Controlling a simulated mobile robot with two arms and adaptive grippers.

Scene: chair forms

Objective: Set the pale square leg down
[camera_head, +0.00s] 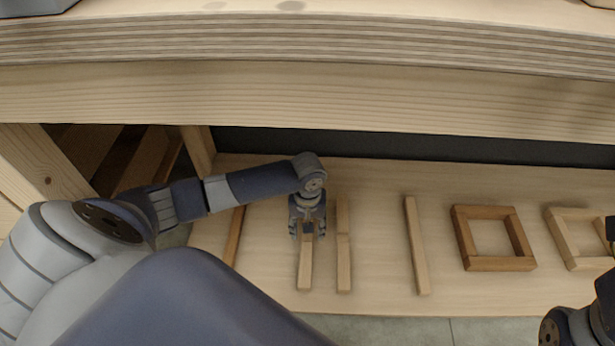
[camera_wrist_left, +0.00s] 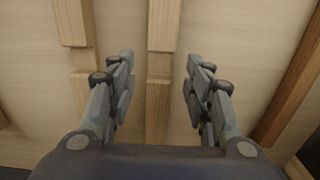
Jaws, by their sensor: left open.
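A pale square leg (camera_head: 304,271) lies flat on the wooden shelf, pointing toward its front edge. My left gripper (camera_head: 307,234) is over the back part of this leg, fingers pointing down. In the left wrist view the leg (camera_wrist_left: 163,30) runs between the two spread fingers of the gripper (camera_wrist_left: 160,88), with a gap on each side. The gripper is open, and its body hides part of the leg.
Another pale leg (camera_head: 343,265) lies close on the right. Farther right are a long pale bar (camera_head: 416,245), a brown square frame (camera_head: 493,264) and a pale frame (camera_head: 560,240). A brown stick (camera_head: 234,240) lies left. A thick wooden top (camera_head: 300,95) overhangs the shelf.

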